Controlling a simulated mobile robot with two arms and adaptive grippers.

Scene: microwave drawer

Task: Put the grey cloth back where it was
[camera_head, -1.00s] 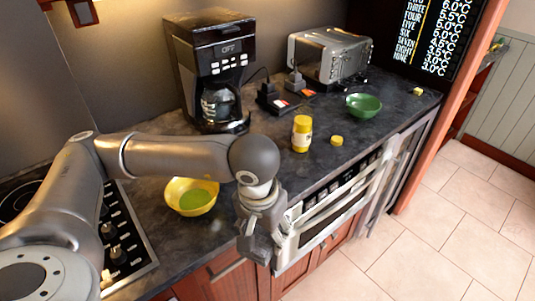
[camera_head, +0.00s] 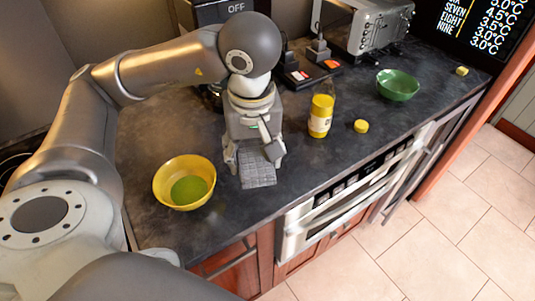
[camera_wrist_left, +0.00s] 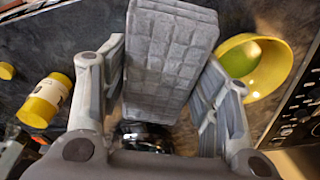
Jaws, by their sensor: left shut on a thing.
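The grey cloth (camera_head: 257,174) is a folded, quilted-looking pad at the fingertips of my left gripper (camera_head: 254,163). It is over the dark countertop, between the yellow bowl and the yellow-capped bottle. In the left wrist view the cloth (camera_wrist_left: 167,55) fills the space between the two fingers of the left gripper (camera_wrist_left: 157,85), which are shut on it. I cannot tell whether its lower edge touches the counter. My right gripper is in neither view.
A yellow bowl (camera_head: 168,192) with green inside stands left of the cloth. A yellow bottle (camera_head: 320,116), a yellow lid (camera_head: 361,126) and a green bowl (camera_head: 398,86) are to the right. The coffee maker (camera_head: 215,12) and toaster (camera_head: 372,28) stand behind. Counter (camera_head: 300,160) right of the cloth is clear.

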